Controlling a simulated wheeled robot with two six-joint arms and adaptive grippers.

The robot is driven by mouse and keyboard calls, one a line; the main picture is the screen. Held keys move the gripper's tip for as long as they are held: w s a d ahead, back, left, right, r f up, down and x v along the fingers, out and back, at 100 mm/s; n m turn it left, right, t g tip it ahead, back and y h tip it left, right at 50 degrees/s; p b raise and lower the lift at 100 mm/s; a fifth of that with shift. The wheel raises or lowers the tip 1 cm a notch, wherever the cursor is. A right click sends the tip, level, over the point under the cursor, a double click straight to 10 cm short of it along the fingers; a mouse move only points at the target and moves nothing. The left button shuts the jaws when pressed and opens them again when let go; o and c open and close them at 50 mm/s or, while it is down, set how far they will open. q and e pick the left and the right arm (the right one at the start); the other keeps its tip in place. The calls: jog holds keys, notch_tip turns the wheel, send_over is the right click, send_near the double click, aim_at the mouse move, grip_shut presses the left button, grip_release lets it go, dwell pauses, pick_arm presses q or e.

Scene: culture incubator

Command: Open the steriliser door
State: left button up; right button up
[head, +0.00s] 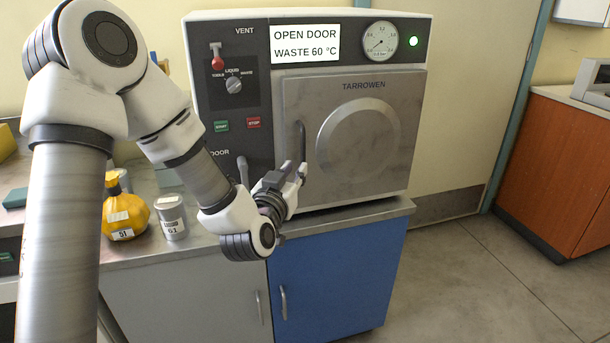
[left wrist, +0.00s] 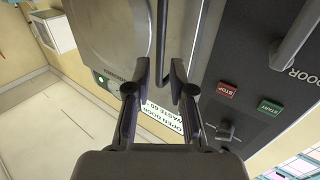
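The steriliser (head: 230,120) stands on the counter, and its display (head: 305,43) reads "OPEN DOOR WASTE 60 °C". Its grey metal door (head: 400,125) looks shut. The dark vertical door handle (head: 300,138) is on the door's left side. My left gripper (head: 295,172) is at the handle's lower end. In the left wrist view the two fingers (left wrist: 160,68) are apart, with the handle bar (left wrist: 162,35) running between their tips; I cannot tell whether they touch it. A lever (head: 243,170) marked DOOR is left of my gripper. My right gripper is not in view.
A blue cabinet (head: 340,280) is below. The floor (head: 480,285) at the right is clear, up to a wooden cabinet (head: 555,150).

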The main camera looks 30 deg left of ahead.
aim_at(303, 159)
pick_arm(q)
jog(key=x, duration=0.7)
jog(key=shift+a+f, duration=0.1)
jog(key=shift+c, duration=0.3)
grip_shut()
